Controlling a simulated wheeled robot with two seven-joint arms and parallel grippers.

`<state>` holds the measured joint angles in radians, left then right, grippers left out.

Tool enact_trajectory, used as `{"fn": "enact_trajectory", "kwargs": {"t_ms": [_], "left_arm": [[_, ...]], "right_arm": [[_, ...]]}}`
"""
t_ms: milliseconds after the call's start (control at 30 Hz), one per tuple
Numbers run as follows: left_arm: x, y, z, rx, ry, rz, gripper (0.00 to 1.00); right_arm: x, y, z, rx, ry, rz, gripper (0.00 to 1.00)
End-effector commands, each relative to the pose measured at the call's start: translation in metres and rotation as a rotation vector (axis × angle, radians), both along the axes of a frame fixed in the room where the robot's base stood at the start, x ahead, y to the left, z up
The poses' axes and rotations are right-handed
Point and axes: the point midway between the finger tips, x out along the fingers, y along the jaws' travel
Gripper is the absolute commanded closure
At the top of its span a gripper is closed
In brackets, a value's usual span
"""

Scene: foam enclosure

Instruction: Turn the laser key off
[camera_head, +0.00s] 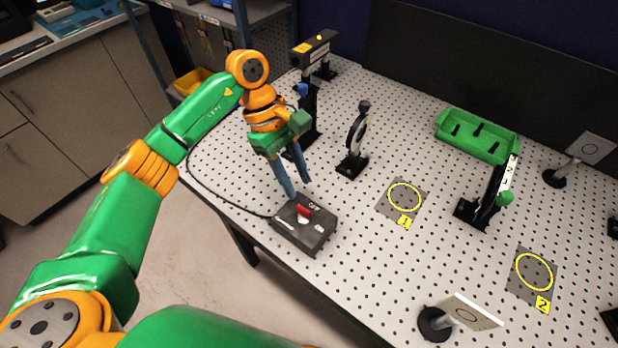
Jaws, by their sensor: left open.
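A dark laser control box (306,230) sits on the near left edge of the perforated table. A red key or knob (304,211) shows on its top, beside white lettering that seems to read OFF. My left gripper (300,190) hangs over the back of the box with its two blue-grey fingers pointing down. The fingers are apart with nothing between them, close to the red key. I cannot tell whether a fingertip touches the box. My right gripper is not in view.
The perforated table (370,270) carries a black lens mount (354,145), a green tray (478,135), a mount with a green knob (490,200) and a tilted white plate (470,312). Yellow circles 1 (405,197) and 2 (534,271) mark flat plates. A black cable (215,200) runs to the box.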

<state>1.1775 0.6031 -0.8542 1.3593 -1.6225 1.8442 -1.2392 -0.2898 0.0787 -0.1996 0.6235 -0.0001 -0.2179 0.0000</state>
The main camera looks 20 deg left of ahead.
Motion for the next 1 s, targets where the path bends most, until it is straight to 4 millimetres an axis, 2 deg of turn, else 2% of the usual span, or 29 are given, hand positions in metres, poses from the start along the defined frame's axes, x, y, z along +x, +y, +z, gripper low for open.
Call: {"fn": "enact_trajectory", "kwargs": {"t_ms": [33, 233, 500, 533, 667, 700, 1000], "left_arm": [[-0.003, -0.004, -0.004, -0.001, 0.006, -0.002, 0.59], [-0.007, -0.017, -0.036, -0.004, 0.004, -0.002, 0.59], [-0.007, -0.019, -0.044, -0.005, 0.000, 0.000, 0.59], [-0.007, -0.019, -0.044, -0.005, 0.000, 0.000, 0.61], [-0.007, -0.019, -0.044, -0.005, 0.000, 0.000, 0.97], [-0.007, -0.019, -0.043, -0.005, 0.000, 0.000, 1.00], [-0.007, -0.019, -0.043, -0.006, 0.000, 0.003, 1.00]], "right_arm": [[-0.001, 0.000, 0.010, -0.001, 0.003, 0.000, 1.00], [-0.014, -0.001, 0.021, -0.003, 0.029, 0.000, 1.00], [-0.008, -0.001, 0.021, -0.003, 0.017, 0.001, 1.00], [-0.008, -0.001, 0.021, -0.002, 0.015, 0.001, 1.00], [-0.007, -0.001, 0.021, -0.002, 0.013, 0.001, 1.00], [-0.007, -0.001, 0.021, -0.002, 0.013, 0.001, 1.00], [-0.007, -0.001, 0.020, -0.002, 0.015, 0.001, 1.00]]}}
